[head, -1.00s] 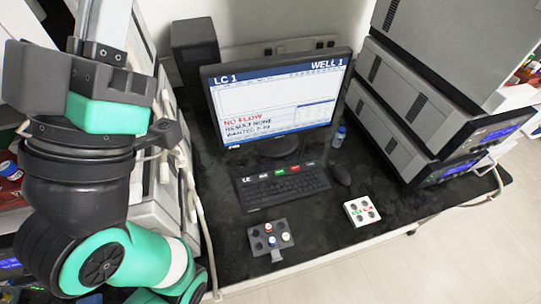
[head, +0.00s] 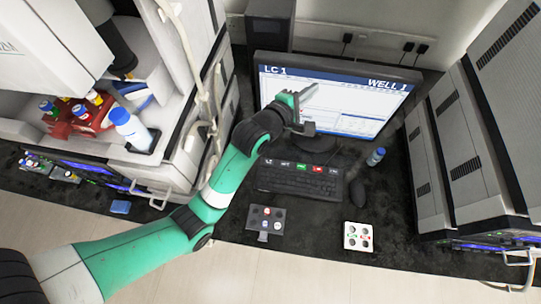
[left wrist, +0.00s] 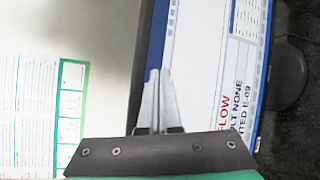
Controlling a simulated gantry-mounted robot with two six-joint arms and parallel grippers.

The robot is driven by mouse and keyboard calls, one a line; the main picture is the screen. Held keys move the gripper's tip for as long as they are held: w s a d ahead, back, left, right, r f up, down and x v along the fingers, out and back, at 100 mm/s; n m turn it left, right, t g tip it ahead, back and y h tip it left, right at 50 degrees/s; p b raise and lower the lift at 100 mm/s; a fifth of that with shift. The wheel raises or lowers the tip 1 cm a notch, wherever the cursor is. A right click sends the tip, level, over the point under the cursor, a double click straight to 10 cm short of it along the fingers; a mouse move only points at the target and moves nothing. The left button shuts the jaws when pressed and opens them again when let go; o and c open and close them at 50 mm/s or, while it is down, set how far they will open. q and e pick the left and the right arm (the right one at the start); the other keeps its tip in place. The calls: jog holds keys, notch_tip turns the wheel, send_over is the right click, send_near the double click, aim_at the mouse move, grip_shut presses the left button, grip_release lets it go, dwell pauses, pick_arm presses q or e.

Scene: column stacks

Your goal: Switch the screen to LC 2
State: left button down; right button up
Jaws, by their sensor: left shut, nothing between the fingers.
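The monitor (head: 350,105) stands at the back of the black bench and reads "LC 1" at its top left and "WELL 1" at its top right. My left arm crosses in front of it and hides the lower left of the screen. My left gripper (head: 312,90) is shut and empty in front of the screen. In the left wrist view the closed fingertips (left wrist: 156,72) overlap the screen (left wrist: 205,55), which appears turned sideways with part of the red word "FLOW". The keyboard (head: 298,182) lies below the monitor, with labelled keys, one green and one red, along its back. My right gripper is not in view.
A mouse (head: 357,192) and a small blue bottle (head: 375,157) are right of the keyboard. A dark button box (head: 265,219) and a white one (head: 358,237) sit near the front edge. Grey instruments (head: 460,140) stand at right. A rack with capped bottles (head: 80,117) is at left.

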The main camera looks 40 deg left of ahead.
pick_arm(q)
jog(key=s+a+f+n+g+p, duration=0.2)
jog(key=f, duration=0.4)
jog(key=s+a+f+n+g+p, duration=0.1)
jog(key=s+f+n+g+p, duration=0.15)
jog(key=f, duration=0.35)
jog(key=n+g+p, duration=0.2)
jog(key=p, duration=0.1)
send_over(267, 164)
notch_tip(267, 164, down, 8)
jog(key=f, duration=0.1)
jog(key=shift+r+y, duration=0.2)
jog(key=shift+y, duration=0.1)
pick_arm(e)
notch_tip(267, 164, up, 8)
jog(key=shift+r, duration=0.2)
pick_arm(q)
notch_tip(267, 164, down, 8)
jog(key=b, duration=0.8)
jog(key=shift+r, duration=0.1)
jog(key=shift+f+b, duration=0.3)
jog(key=shift+f, duration=0.15)
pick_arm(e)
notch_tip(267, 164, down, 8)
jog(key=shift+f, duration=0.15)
pick_arm(q)
jog(key=shift+f+b, duration=0.3)
jog(key=shift+f, duration=0.15)
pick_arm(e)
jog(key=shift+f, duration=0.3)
